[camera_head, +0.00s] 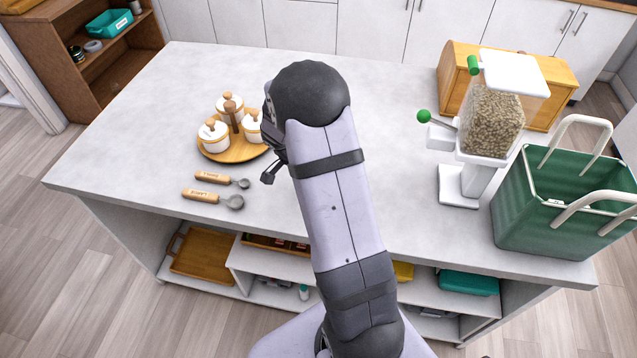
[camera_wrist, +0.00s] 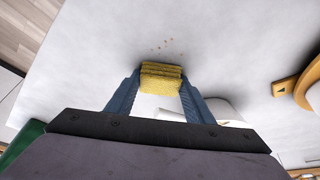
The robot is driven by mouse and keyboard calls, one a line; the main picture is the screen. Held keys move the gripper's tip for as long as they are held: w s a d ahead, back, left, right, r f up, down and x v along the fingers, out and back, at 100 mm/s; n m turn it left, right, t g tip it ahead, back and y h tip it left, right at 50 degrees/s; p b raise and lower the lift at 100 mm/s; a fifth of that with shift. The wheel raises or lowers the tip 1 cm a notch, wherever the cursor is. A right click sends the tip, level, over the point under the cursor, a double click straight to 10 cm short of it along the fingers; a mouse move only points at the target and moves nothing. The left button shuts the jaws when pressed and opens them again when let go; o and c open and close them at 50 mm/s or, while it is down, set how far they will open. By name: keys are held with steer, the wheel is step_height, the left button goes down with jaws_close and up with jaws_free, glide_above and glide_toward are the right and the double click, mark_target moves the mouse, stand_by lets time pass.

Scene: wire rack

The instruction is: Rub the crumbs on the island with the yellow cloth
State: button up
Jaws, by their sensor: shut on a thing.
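My gripper (camera_wrist: 160,88) is shut on the yellow cloth (camera_wrist: 161,76), which looks like a folded block between the two blue-grey fingers in the wrist view. A few small reddish-brown crumbs (camera_wrist: 163,46) lie on the island just beyond the cloth, apart from it in the picture. I cannot tell whether the cloth touches the surface. The island (camera_head: 380,130) has a pale grey top. In the head view my arm hides the fingers, the cloth and the crumbs.
A round wooden tray (camera_head: 235,152) with white lidded jars stands left of my arm, with two wooden-handled spoons (camera_head: 213,197) near it. To the right are a grain dispenser (camera_head: 490,115), a green basket (camera_head: 560,205) and a wooden bread box (camera_head: 455,75). The far middle top is clear.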

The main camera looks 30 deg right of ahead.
steer(key=s+a+b, duration=0.3)
steer(key=s+a, duration=0.1)
steer(key=shift+s+a+f, duration=0.15)
steer(key=shift+s+a, duration=0.15)
steer(key=shift+a, duration=0.15)
steer(key=shift+w+a+b, duration=0.3)
steer(key=shift+w+a, duration=0.6)
steer(key=shift+w, duration=0.15)
steer(key=w+d, duration=0.5)
steer(key=shift+w+d, duration=0.4)
steer(key=shift+s+a+b, duration=0.1)
steer(key=shift+a+b, duration=0.05)
steer(key=shift+b, duration=0.15)
steer(key=s+a+b, duration=0.3)
steer(key=s+a, duration=0.2)
steer(key=shift+s+a, duration=0.25)
steer(key=shift+d, duration=0.1)
steer(key=w+d, duration=0.5)
steer(key=shift+w+d, duration=0.25)
steer(key=shift+w+d+r+p, duration=0.1)
steer(key=shift+w+r+p, duration=0.1)
steer(key=shift+r+p, duration=0.3)
step_height(320, 180, up, 8)
steer(key=p, duration=0.3)
steer(key=shift+f+p, duration=0.25)
steer(key=shift+p, duration=0.1)
